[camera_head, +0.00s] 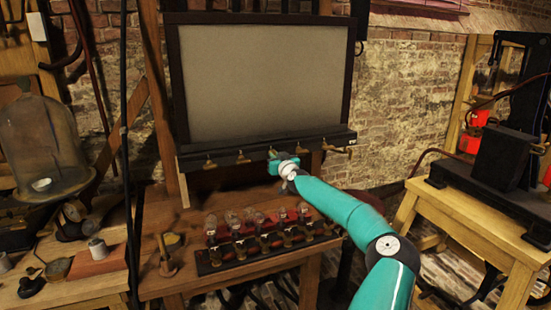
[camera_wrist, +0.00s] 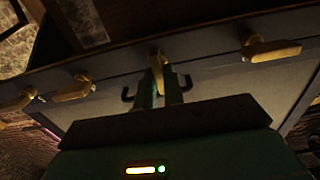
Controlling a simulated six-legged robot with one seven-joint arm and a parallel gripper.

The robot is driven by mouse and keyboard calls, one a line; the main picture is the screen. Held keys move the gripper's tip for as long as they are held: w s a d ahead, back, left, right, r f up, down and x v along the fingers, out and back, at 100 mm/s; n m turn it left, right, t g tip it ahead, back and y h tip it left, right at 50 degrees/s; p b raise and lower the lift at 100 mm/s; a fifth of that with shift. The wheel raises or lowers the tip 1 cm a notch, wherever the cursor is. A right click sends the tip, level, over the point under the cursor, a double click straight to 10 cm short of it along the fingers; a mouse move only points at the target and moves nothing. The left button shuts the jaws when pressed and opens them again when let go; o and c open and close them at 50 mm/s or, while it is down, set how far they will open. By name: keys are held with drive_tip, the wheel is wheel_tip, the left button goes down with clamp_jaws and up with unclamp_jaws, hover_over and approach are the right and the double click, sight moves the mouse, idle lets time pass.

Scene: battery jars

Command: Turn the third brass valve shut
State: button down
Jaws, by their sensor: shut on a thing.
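A row of brass valves runs along the dark rail (camera_head: 226,157) under a big grey panel. My gripper (camera_head: 275,166) is at the rail, reached from the lower right. In the wrist view its two dark green fingers (camera_wrist: 160,92) are shut on the third brass valve (camera_wrist: 157,68), whose lever lies lengthwise between them. The neighbouring levers lie more sideways: the second valve (camera_wrist: 73,90) and first valve (camera_wrist: 18,101) to the left, the fourth valve (camera_wrist: 271,49) to the right. In the head view, my gripper largely hides the held valve.
Below the rail, a row of glass bulbs (camera_head: 249,217) on a dark rack stands on the wooden bench (camera_head: 160,284). A glass bell jar (camera_head: 38,145) is at the left. A wooden table (camera_head: 480,228) with black equipment is at the right.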

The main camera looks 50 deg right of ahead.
drive_tip(key=shift+m, duration=0.3)
drive_tip(key=shift+s+d+f+m, duration=0.1)
drive_tip(key=shift+d+m, duration=0.05)
drive_tip(key=shift+m, duration=4.15)
drive_tip(key=shift+s+d+f+m, duration=0.1)
drive_tip(key=shift+d+m, duration=0.05)
drive_tip(key=shift+m, duration=4.15)
drive_tip(key=c, duration=1.5)
unclamp_jaws()
drive_tip(key=shift+a, duration=0.1)
